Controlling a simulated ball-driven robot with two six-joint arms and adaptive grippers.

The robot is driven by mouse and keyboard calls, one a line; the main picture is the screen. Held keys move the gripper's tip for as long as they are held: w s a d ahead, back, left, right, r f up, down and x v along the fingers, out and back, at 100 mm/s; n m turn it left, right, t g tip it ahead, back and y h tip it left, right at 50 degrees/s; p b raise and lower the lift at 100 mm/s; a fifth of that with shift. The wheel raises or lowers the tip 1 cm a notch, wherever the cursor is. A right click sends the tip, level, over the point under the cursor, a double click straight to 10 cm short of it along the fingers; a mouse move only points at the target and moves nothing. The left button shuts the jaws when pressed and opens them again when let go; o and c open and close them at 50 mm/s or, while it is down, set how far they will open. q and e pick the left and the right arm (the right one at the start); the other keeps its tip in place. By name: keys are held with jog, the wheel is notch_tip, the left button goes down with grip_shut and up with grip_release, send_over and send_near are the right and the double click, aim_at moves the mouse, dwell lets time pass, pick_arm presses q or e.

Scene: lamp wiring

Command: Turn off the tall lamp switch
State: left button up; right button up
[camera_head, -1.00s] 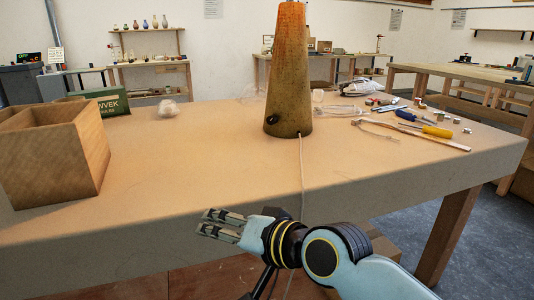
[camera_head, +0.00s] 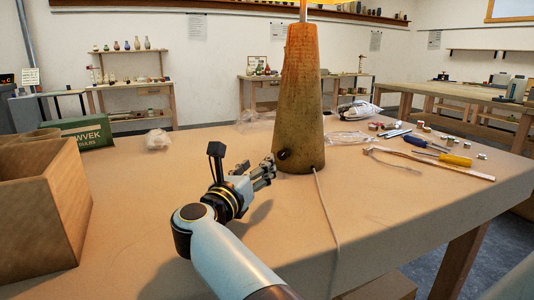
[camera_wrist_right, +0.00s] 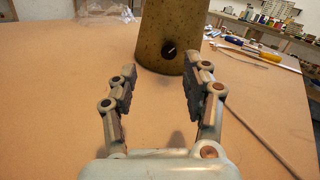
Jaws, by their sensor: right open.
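The tall lamp (camera_head: 300,100) stands upright on the table, with a tapered, mottled brown-orange body. A strip of its lit yellow-orange shade shows at the top edge of the head view. Its switch is a dark round spot (camera_head: 283,155) low on the front; in the right wrist view the switch (camera_wrist_right: 169,49) shows a small light lever. My right gripper (camera_head: 268,172) is just left of the lamp base, pointing at it. In the right wrist view the right gripper (camera_wrist_right: 160,88) is open and empty, its fingers short of the switch. My left gripper is not in view.
A pale cord (camera_head: 326,215) runs from the lamp base to the table's front edge. Wooden boxes (camera_head: 45,215) and a green bulb carton (camera_head: 85,131) stand at the left. Screwdrivers (camera_head: 455,159) and small parts lie at the right. The front middle table is mostly clear.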

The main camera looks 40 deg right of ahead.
aim_at(282, 156)
jog(key=shift+s+d+f+m+g, duration=0.15)
jog(key=shift+f+m+g, duration=0.3)
jog(key=shift+m+g, duration=0.35)
jog(key=shift+d+f+g, duration=0.15)
jog(key=shift+g, duration=0.15)
jog(key=shift+m, duration=0.3)
jog(key=x, duration=0.4)
jog(key=shift+d, duration=0.1)
jog(key=x, duration=0.5)
jog(key=shift+d, duration=0.65)
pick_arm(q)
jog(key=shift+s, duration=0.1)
pick_arm(e)
grip_shut()
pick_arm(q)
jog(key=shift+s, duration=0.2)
